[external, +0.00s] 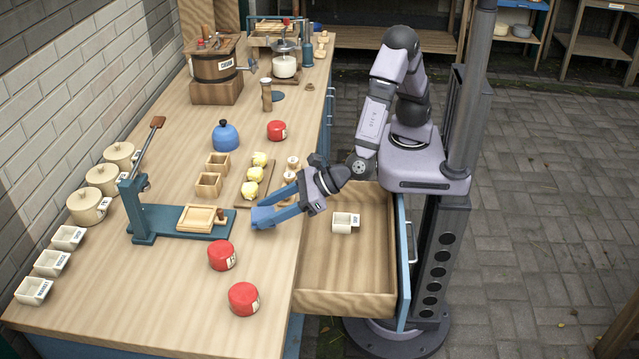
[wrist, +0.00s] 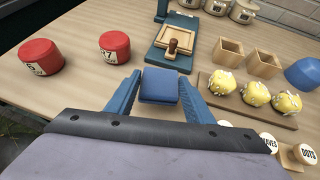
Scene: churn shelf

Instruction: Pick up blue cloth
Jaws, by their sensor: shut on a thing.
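The blue cloth (wrist: 160,86) is a small folded blue block between the two blue fingers of my gripper (wrist: 160,92) in the wrist view. My gripper is shut on it, with a finger against each side. In the external view my gripper (external: 266,212) reaches over the counter's right part, and the cloth (external: 263,218) shows at its fingertips, close to the counter top. I cannot tell whether the cloth still touches the counter.
A blue press with a wooden tray (external: 200,217) stands just left of my gripper. Red weights (external: 222,255) are nearer the front. A board with yellow lumps (external: 252,190) lies behind. An open drawer (external: 345,285) holding a white cup (external: 345,222) sticks out at right.

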